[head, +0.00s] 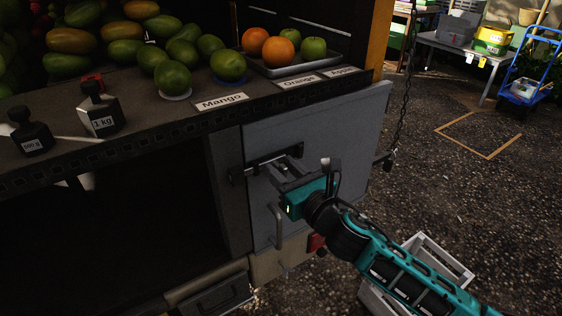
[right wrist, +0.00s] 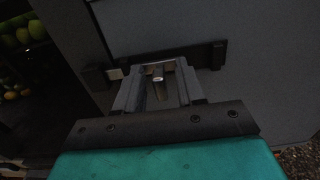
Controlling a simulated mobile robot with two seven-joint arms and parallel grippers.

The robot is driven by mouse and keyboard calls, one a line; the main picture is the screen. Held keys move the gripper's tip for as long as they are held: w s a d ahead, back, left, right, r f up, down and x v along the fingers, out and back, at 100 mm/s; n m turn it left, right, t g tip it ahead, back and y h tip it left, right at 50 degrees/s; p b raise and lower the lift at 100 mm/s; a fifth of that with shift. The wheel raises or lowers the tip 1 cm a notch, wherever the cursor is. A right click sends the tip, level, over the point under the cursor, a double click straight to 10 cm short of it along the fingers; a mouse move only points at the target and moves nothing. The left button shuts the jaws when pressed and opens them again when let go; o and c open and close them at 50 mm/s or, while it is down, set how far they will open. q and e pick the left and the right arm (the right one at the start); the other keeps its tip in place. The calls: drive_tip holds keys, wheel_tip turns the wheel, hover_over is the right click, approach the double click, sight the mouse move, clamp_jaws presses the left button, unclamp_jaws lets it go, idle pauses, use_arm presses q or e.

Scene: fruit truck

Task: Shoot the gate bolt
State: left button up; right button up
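The gate (head: 335,130) is a grey panel under the fruit shelf. The dark bolt (head: 268,160) lies across the gate's upper left part, and a dark keeper (head: 235,175) sits on the post at its left. My right gripper (head: 284,172) is at the bolt. In the right wrist view, its two fingers (right wrist: 159,82) stand apart on either side of the bolt's knob (right wrist: 158,73), with gaps visible. A short pale piece of rod (right wrist: 115,73) shows beside the keeper (right wrist: 95,77). I cannot tell whether the rod enters the keeper. My left gripper is not in view.
A vertical handle (head: 277,228) is on the gate below the bolt. A chain (head: 403,95) hangs at the gate's right. A pale crate (head: 440,258) stands on the ground beneath my right arm. Mangoes, oranges and weights rest on the shelf above. The gravel farther right is mostly clear.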

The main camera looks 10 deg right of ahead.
drive_tip(key=shift+s+d, duration=0.1)
drive_tip(key=v, duration=0.6)
drive_tip(key=shift+s+d+p, duration=0.1)
drive_tip(key=shift+s+p, duration=0.2)
drive_tip(key=shift+s, duration=0.05)
idle(0.5)
drive_tip(key=s+d+f+n+g+h, duration=0.2)
drive_tip(key=s+f+n, duration=0.5)
drive_tip(key=f+n, duration=0.4)
drive_tip(key=s+d+f+n+g+h, duration=0.1)
drive_tip(key=s+f+n+g, duration=0.3)
drive_tip(key=n, duration=1.9)
drive_tip(key=s+f+h, duration=0.1)
drive_tip(key=s+f, duration=0.3)
drive_tip(key=f, duration=0.3)
drive_tip(key=shift+s+d+n, duration=0.3)
drive_tip(key=shift+s+d, duration=0.05)
drive_tip(key=shift+d, duration=0.05)
